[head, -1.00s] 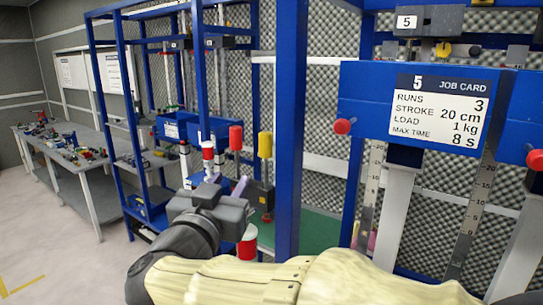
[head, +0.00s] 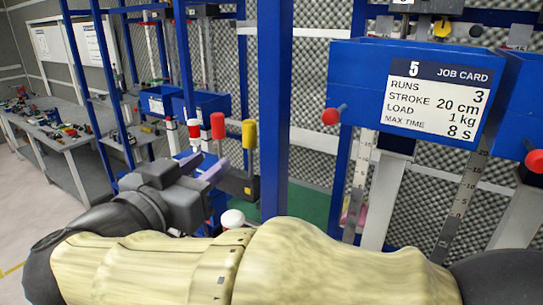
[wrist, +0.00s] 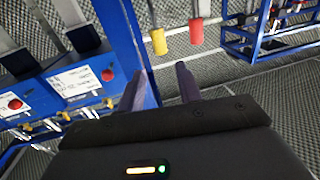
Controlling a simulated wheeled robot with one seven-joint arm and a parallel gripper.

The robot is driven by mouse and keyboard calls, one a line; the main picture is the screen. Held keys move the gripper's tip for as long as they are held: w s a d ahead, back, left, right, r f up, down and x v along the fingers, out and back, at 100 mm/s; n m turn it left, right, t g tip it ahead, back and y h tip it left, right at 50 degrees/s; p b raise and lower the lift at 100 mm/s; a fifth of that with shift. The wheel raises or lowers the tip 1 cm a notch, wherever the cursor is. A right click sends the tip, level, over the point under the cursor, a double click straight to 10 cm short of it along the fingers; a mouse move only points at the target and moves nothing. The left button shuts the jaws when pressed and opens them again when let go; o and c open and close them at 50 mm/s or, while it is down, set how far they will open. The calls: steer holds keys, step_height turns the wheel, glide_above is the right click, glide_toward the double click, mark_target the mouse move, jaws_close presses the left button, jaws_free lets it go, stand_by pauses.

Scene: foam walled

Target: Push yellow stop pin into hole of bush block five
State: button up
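A yellow pin knob (head: 443,28) shows at the top of the head view, above the blue box with job card 5. The grey block (head: 402,4) with a number label, 5 in the earlier view, is cut by the top edge; its hole cannot be made out. My gripper (head: 204,167) is left of the blue post, well away from the knob. In the wrist view my gripper (wrist: 160,80) has its two fingers apart with nothing between them. Small yellow parts (wrist: 108,102) show at left there; which is the pin is unclear.
A blue upright post (head: 274,110) stands between my gripper and the blue box (head: 355,75), whose red knob (head: 331,116) sticks out. A red handle (head: 218,127) and a yellow handle (head: 249,135) stand close beyond my gripper. A cluttered bench (head: 60,140) is far left.

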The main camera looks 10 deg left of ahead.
mark_target(246, 133)
steer(key=p+x, duration=0.3)
steer(key=x, duration=0.6)
steer(key=shift+d+r, duration=0.1)
steer(key=shift+w, duration=0.3)
steer(key=shift+w+d+p, duration=0.1)
steer(key=shift+w+p, duration=0.1)
steer(key=shift+p, duration=0.3)
steer(key=p+x, duration=0.3)
steer(key=x, duration=0.1)
steer(key=shift+r, duration=0.1)
steer(key=shift+w+d, duration=0.15)
steer(key=shift+w, duration=0.25)
steer(key=shift+s, duration=0.1)
